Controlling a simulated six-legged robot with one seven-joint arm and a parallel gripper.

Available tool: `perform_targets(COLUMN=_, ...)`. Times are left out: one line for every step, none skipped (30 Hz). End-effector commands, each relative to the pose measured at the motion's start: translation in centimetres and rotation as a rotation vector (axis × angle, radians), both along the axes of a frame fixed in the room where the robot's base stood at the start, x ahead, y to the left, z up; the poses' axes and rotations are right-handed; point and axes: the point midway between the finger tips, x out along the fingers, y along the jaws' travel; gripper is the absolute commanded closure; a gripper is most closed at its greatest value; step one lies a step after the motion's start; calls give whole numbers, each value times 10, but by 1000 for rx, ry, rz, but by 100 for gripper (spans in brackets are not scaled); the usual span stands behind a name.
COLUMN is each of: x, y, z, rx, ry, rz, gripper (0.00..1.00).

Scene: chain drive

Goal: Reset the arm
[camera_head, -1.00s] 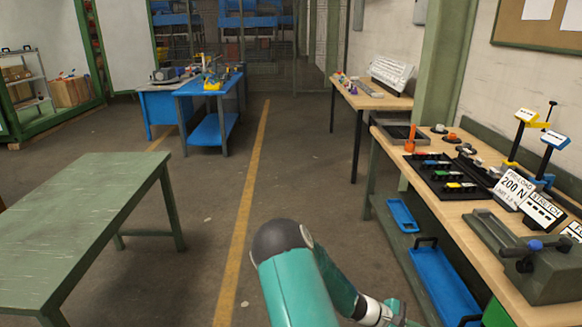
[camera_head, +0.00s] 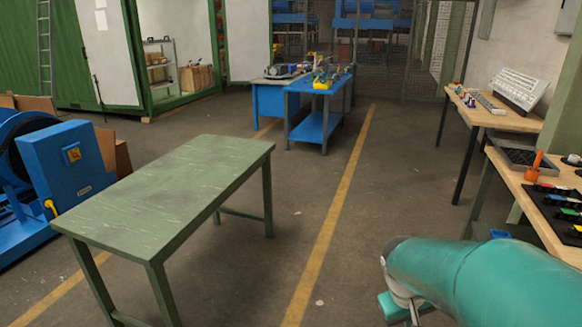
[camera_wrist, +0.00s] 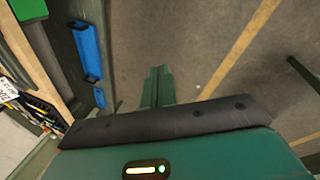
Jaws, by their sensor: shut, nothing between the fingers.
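My gripper (camera_wrist: 158,72) shows in the wrist view as a narrow dark green pair of fingers beyond a black padded edge. The fingers are together, with nothing between them. They are over bare floor, apart from any bench. My teal arm fills the lower right of the head view, where the fingers cannot be made out.
A green table (camera_head: 175,185) stands at left, beside a blue machine (camera_head: 75,165). A wooden workbench (camera_head: 535,205) with tools is at right, close to my arm. Blue trays (camera_wrist: 88,48) lie on its lower shelf. Blue benches (camera_head: 318,125) stand farther back. The middle aisle is clear.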

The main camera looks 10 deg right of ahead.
Motion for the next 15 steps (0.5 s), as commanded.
perform_targets(x=-2, y=14, z=15, rx=23, ry=-49, rz=5, gripper=100)
perform_targets(x=-4, y=22, z=22, rx=39, ry=-75, rz=5, gripper=100)
perform_targets(x=-7, y=33, z=31, rx=59, ry=-108, rz=9, gripper=100)
perform_targets(x=-9, y=41, z=38, rx=74, ry=-132, rz=11, gripper=100)
perform_targets(x=-11, y=49, z=45, rx=88, ry=-158, rz=14, gripper=100)
perform_targets(x=-15, y=60, z=53, rx=108, ry=-190, rz=19, gripper=100)
perform_targets(x=-18, y=67, z=60, rx=122, ry=-214, rz=22, gripper=100)
perform_targets(x=-21, y=75, z=66, rx=136, ry=-237, rz=26, gripper=100)
perform_targets(x=-26, y=85, z=74, rx=156, ry=-268, rz=31, gripper=100)
perform_targets(x=-30, y=93, z=80, rx=169, ry=-291, rz=36, gripper=100)
perform_targets(x=-34, y=100, z=86, rx=182, ry=-314, rz=41, gripper=100)
perform_targets(x=-40, y=110, z=93, rx=201, ry=-344, rz=47, gripper=100)
perform_targets(x=-44, y=117, z=98, rx=213, ry=-364, rz=52, gripper=100)
perform_targets(x=-48, y=123, z=103, rx=225, ry=-384, rz=57, gripper=100)
perform_targets(x=-53, y=131, z=108, rx=239, ry=-407, rz=63, gripper=100)
